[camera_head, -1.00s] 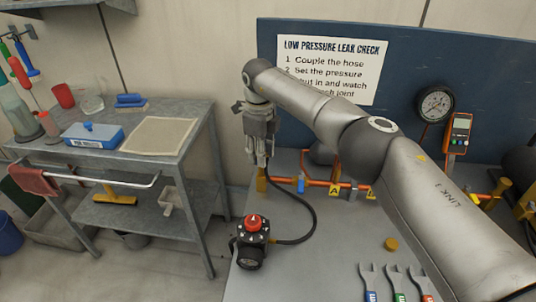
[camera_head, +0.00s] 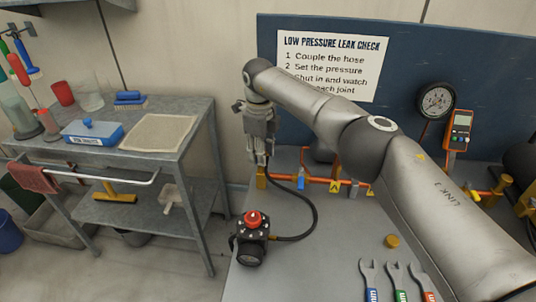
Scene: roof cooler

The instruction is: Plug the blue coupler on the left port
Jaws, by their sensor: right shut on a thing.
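My right gripper (camera_head: 261,158) points down at the left end of the orange pipe manifold (camera_head: 319,181). It is shut on the end of the black hose (camera_head: 313,207). The blue coupler cannot be made out; the fingers cover the hose end. A yellow upright fitting (camera_head: 261,179), at the manifold's left end, shows just below the fingertips. I cannot tell whether the held end touches it or is seated on it. The hose curves down to a dark regulator with a red knob (camera_head: 253,219) on the bench. My left gripper is out of view.
The manifold carries a blue valve handle (camera_head: 301,184) and a yellow tag (camera_head: 335,186). Several wrenches (camera_head: 398,280) and a brass cap (camera_head: 391,241) lie on the bench (camera_head: 330,250). A gauge (camera_head: 436,101) and an orange meter (camera_head: 459,131) are at right. A grey cart (camera_head: 190,150) stands left.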

